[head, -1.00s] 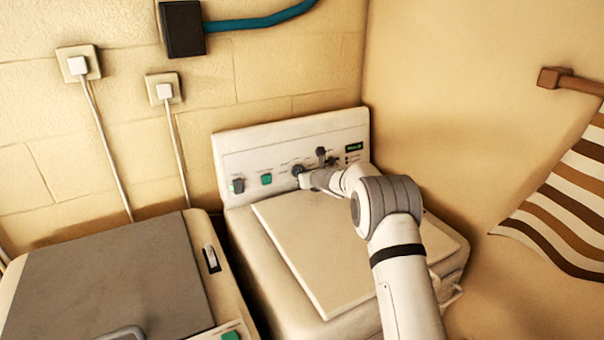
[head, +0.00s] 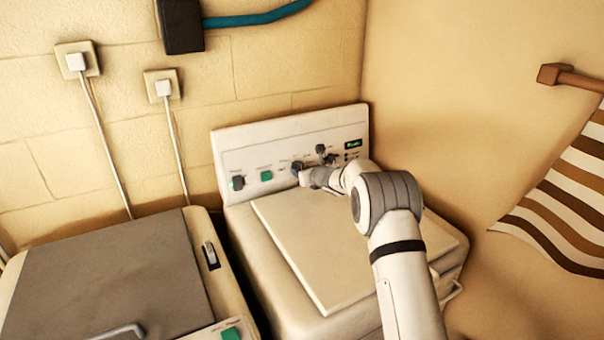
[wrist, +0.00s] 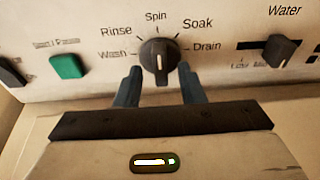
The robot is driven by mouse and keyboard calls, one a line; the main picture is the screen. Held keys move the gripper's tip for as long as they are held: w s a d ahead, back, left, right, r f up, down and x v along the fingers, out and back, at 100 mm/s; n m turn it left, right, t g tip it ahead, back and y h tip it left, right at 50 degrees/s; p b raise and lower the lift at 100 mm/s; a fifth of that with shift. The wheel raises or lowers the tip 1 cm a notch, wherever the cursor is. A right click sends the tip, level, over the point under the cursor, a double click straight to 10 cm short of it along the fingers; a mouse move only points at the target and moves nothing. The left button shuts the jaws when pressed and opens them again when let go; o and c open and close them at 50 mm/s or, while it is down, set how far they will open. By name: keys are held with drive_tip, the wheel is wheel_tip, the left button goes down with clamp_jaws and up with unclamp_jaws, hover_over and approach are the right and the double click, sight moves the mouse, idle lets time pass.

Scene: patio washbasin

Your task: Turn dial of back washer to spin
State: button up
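The back washer (head: 343,243) is white, with its control panel (head: 225,160) against the wall in the head view. Its dark round dial (wrist: 160,62) fills the middle of the wrist view, under the labels Wash, Rinse, Spin, Soak and Drain. Spin is straight above the dial. A short pale mark runs up and down on the knob; I cannot tell surely which end points. My gripper (wrist: 159,76) is open, one finger on each side of the lower dial, with narrow gaps showing. In the head view my gripper (head: 304,178) partly hides the dial (head: 297,166).
A green button (wrist: 67,66) is left of the dial and a Water slider (wrist: 281,50) is right. A small green-lit display (head: 354,144) is at the panel's right end. Another washer (head: 110,275) stands at lower left. A striped towel (head: 560,205) hangs at right.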

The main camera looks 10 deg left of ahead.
drive_tip(key=b+v, duration=0.3)
drive_tip(key=v, duration=0.4)
drive_tip(key=shift+s+d, duration=0.2)
drive_tip(key=shift+s, duration=0.05)
drive_tip(key=shift+s+r, duration=0.2)
drive_tip(key=shift+r, duration=0.1)
drive_tip(key=s+d+r+n+g, duration=0.2)
drive_tip(key=s+r+n, duration=0.1)
drive_tip(key=s+n, duration=0.4)
drive_tip(key=s+d+r+n+g, duration=0.1)
drive_tip(key=s+r+n+g, duration=0.2)
drive_tip(key=s, duration=0.6)
drive_tip(key=s+d+r+n, duration=0.2)
drive_tip(key=s+r+n, duration=0.1)
drive_tip(key=s+n, duration=0.5)
drive_tip(key=s+d+f+n+g+h, duration=0.1)
drive_tip(key=s+d+f+n+h, duration=0.1)
drive_tip(key=s+d, duration=0.3)
drive_tip(key=s+d+f+n+g+h, duration=0.1)
drive_tip(key=s+d+n, duration=0.4)
drive_tip(key=s, duration=0.8)
drive_tip(key=s+d+f+n+g+h, duration=0.1)
drive_tip(key=s+d+f+n+h, duration=0.2)
drive_tip(key=s, duration=0.6)
drive_tip(key=d+n+h, duration=0.1)
drive_tip(key=d, duration=0.1)
drive_tip(key=shift+s+d+f+h, duration=0.15)
drive_tip(key=shift+s+d+h, duration=0.2)
drive_tip(key=shift+h, duration=0.05)
